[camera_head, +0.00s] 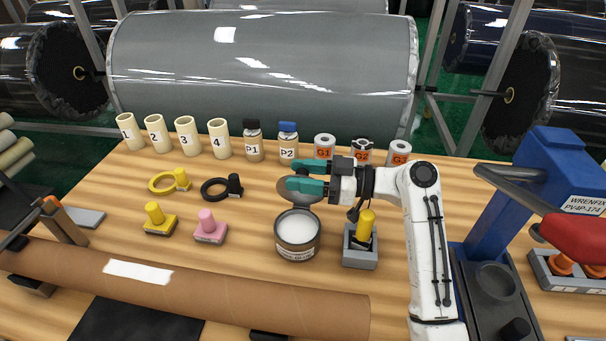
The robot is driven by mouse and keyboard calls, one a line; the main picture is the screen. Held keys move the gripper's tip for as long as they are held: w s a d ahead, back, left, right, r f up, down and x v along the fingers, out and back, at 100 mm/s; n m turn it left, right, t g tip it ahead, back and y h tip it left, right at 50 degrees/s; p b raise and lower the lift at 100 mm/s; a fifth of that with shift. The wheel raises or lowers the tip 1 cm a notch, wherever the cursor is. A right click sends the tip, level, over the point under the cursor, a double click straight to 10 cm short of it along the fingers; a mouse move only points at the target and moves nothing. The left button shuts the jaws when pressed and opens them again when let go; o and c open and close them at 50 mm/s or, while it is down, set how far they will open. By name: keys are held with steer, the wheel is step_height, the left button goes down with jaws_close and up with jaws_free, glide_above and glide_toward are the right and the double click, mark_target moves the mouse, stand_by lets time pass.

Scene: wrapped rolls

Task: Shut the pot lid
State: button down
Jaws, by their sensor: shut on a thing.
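The pot (297,242) is a dark grey round tin with a pale filling showing through its open top. It stands on the wooden table right of the middle. Its grey lid (293,196) stands raised behind the opening, tilted up from the rim. My gripper (299,178), with teal fingers, reaches in from the right and is shut on the lid near its upper edge. The fingers cover part of the lid, and the exact contact is hidden.
A grey block with a yellow-handled tool (361,246) stands close right of the pot, below my arm. Yellow (160,219) and pink (208,226) stamps lie to the left. Several numbered tubes and labelled jars line the back. A long cardboard tube (220,285) lies in front.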

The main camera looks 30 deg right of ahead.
steer(key=shift+s+a+f, duration=0.1)
steer(key=shift+s+f, duration=0.05)
steer(key=shift+f, duration=0.3)
steer(key=c, duration=0.8)
jaws_free()
steer(key=shift+r, duration=0.2)
